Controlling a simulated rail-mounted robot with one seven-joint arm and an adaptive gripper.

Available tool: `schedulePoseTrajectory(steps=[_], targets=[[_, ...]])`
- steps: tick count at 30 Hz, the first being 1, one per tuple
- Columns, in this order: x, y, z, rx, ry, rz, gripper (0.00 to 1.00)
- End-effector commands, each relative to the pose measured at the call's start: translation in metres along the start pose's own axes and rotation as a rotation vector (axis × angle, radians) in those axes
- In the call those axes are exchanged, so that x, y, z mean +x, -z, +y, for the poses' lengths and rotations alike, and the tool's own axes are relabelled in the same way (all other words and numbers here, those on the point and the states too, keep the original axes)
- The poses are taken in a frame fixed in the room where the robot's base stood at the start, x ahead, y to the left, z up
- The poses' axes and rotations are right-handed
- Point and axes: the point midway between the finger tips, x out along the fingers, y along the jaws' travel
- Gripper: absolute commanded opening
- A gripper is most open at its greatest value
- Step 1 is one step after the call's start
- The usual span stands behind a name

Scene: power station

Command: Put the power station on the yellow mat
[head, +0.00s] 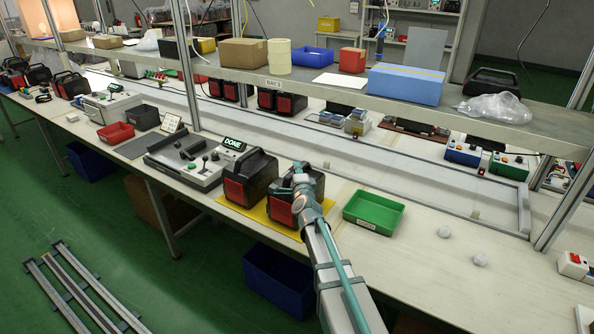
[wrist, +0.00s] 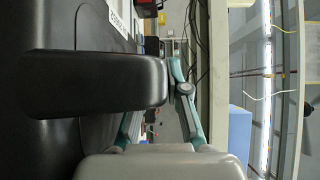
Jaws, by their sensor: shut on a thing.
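The yellow mat (head: 259,213) lies on the workbench near its front edge. A black power station with a red front (head: 249,179) stands on the mat's left part. A second, similar power station (head: 280,210) is at the mat's right part, partly hidden by my arm; I cannot tell whether it touches the mat. My gripper (head: 300,177) is shut on the top handle of this second one. In the wrist view the black handle (wrist: 95,82) fills the left side, with my gripper's fingers (wrist: 165,100) beside it.
A test console with a green "DONE" display (head: 190,160) stands left of the mat. A green tray (head: 374,212) is to the right. A raised shelf (head: 330,90) with boxes runs behind. The bench front at right is mostly clear.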

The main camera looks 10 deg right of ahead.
Motion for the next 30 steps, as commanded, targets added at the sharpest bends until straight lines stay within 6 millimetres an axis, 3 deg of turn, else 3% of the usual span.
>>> schedulePoseTrajectory(steps=[14, 15, 19, 30], targets=[[-0.0001, 0.001, 0.0003, 0.0, 0.009, 0.005, 0.0], [0.0, 0.0, 0.0042, 0.0, 0.001, 0.0, 0.17], [0.0, 0.0001, 0.0038, 0.0, 0.001, 0.0, 0.39], [0.0001, 0.0, 0.0023, 0.0, 0.001, 0.0, 0.39]])
